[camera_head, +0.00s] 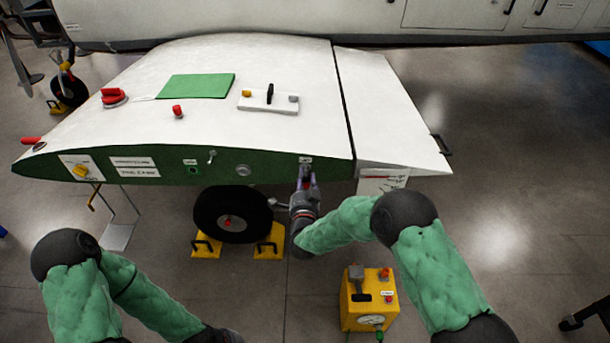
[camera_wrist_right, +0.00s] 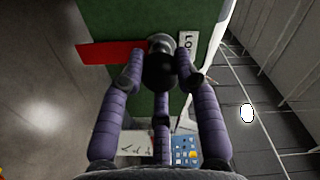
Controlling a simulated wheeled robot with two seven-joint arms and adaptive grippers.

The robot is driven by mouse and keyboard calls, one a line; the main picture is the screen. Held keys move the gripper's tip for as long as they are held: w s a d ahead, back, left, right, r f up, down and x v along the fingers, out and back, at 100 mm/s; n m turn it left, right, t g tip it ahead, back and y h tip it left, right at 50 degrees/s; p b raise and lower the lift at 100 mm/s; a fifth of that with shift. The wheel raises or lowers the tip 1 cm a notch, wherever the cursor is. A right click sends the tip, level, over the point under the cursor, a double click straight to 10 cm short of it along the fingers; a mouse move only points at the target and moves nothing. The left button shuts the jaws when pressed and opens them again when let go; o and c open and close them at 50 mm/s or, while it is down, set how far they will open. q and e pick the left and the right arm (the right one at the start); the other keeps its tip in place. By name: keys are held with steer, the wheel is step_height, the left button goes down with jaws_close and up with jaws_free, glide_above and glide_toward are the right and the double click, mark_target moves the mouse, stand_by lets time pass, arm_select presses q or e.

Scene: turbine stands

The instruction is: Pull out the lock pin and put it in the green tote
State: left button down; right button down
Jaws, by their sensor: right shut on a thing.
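The lock pin (camera_wrist_right: 159,70) shows in the right wrist view as a dark round knob on a metal collar, with a red strip (camera_wrist_right: 108,51) beside it. It sits against the green side panel (camera_head: 225,167), next to a partly hidden white label (camera_wrist_right: 187,46) reading "LO". My right gripper (camera_head: 307,180) is at that panel, its fingers closed around the knob; it also fills the right wrist view (camera_wrist_right: 163,77). In the head view the gripper hides the pin. My left arm runs off the bottom edge, and its fingers are out of sight. I see no green tote.
A white fairing (camera_head: 290,60) carries a flat green pad (camera_head: 197,86), red knobs and a small white plate. The floor at the right is mostly clear.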

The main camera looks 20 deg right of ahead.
steer(key=shift+s+a, duration=0.15)
steer(key=shift+s, duration=0.3)
steer(key=shift+s, duration=0.15)
steer(key=p+v, duration=0.1)
steer(key=v, duration=0.6)
stand_by(1.0)
steer(key=shift+s, duration=0.1)
stand_by(0.4)
